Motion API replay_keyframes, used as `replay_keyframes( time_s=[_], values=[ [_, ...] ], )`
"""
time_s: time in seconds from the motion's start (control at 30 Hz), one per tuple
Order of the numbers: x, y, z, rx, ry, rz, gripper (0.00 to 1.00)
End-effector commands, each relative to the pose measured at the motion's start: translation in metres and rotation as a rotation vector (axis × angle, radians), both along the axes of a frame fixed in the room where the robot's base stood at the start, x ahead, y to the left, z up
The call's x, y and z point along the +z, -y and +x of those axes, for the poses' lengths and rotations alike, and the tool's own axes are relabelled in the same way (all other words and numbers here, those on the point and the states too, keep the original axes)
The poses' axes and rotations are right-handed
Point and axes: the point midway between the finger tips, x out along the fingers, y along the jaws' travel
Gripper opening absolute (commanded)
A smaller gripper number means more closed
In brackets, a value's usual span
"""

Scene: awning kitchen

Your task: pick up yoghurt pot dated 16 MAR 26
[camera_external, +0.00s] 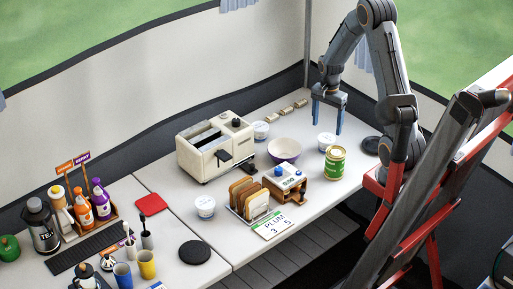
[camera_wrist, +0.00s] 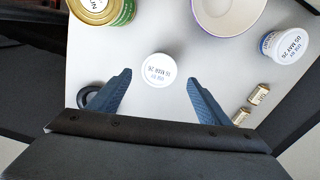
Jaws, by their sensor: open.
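A white-lidded yoghurt pot (camera_wrist: 157,71) lies below my gripper in the wrist view, its upside-down lid print seeming to read 16 MAR 26. It also shows as a small white pot (camera_external: 326,141) in the external view, beside the green can. My gripper (camera_external: 328,128) is open and empty, pointing down above this pot. Its two blue fingers stand either side of the lid in the wrist view. A second yoghurt pot (camera_wrist: 284,46), apparently dated 05 MAY 26, sits at the right; it also shows beside the toaster (camera_external: 260,130). A third pot (camera_external: 205,206) stands at the left, date unreadable.
A green can (camera_external: 336,162) and a bowl (camera_external: 285,149) stand close to the pot. Small labelled blocks (camera_wrist: 258,94) lie to the right in the wrist view. A toaster (camera_external: 214,145), toast rack (camera_external: 249,200) and number card (camera_external: 272,225) are farther left. A black disc (camera_external: 370,145) lies near my arm.

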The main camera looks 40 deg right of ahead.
Motion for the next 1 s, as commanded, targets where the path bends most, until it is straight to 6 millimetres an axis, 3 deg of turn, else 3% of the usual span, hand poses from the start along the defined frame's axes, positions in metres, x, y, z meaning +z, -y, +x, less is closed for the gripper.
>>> replay_keyframes(
  time_s=[0.7, 1.0],
  values=[
    [-0.072, 0.001, -0.002, -0.006, -0.001, 0.001, 0.71],
    [-0.077, 0.001, -0.001, -0.006, 0.000, 0.000, 0.71]
  ],
)
